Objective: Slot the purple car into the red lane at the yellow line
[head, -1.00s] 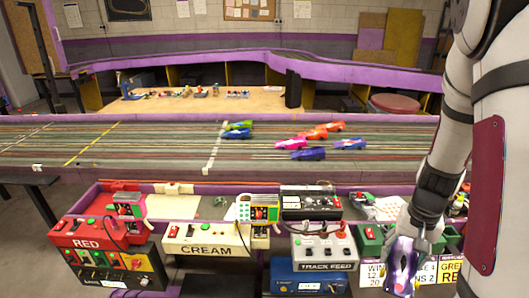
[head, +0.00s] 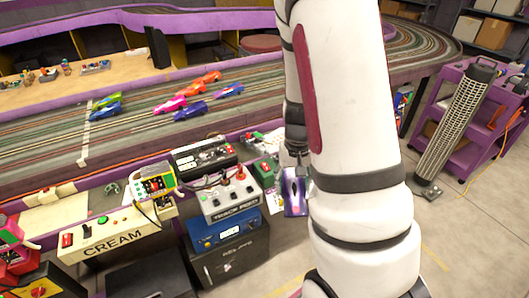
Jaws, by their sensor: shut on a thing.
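The purple car (head: 294,193) hangs nose-down below my gripper (head: 294,170), which is shut on it. My arm hides part of the car's right side and much of the fingers. The car is held in front of the track's near edge, right of the track feed box (head: 232,201). The slot track (head: 50,157) runs across the view with several coloured lanes. I cannot tell the red lane clearly from its neighbours here. The yellow line is not in view; a white line (head: 86,130) crosses the lanes at left.
Several cars stand on the track: green (head: 107,101), blue (head: 106,111), pink (head: 171,105), orange (head: 205,82) and dark blue (head: 190,111). Control boxes, including the cream one (head: 115,233), line the near edge.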

